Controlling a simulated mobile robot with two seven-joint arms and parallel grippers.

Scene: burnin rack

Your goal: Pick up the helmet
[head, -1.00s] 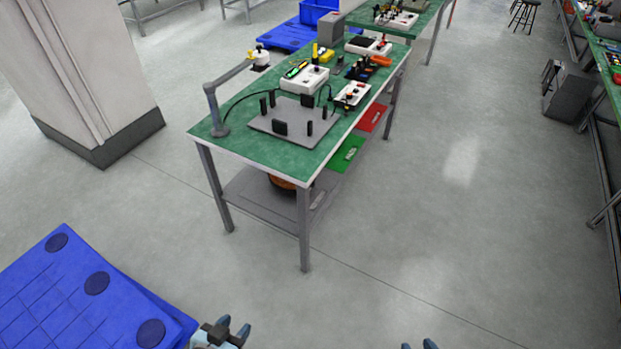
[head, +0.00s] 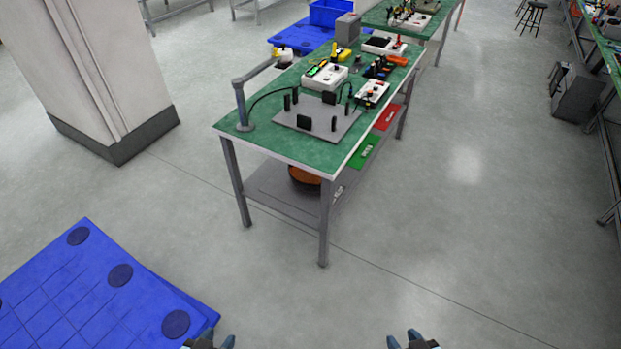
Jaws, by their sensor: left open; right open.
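A rounded orange-brown object (head: 306,176) sits on the lower shelf of the green-topped workbench. It is partly hidden by the tabletop, and I cannot tell for sure whether it is the helmet. No other helmet is clear in view. My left gripper (head: 212,343) is open at the bottom edge, beside the blue pallet and well short of the bench. My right gripper (head: 412,341) is open at the bottom edge, right of centre, over bare floor. Both grippers look empty and are mostly cut off.
The green workbench (head: 258,147) carries a grey plate (head: 318,121), a lamp-like arm (head: 240,100) and small devices. Its grey lower shelf (head: 270,188) has a front leg (head: 325,225). Blue pallets (head: 100,300) lie front left. A pillar (head: 90,70) stands behind. Floor (head: 470,240) is clear on the right.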

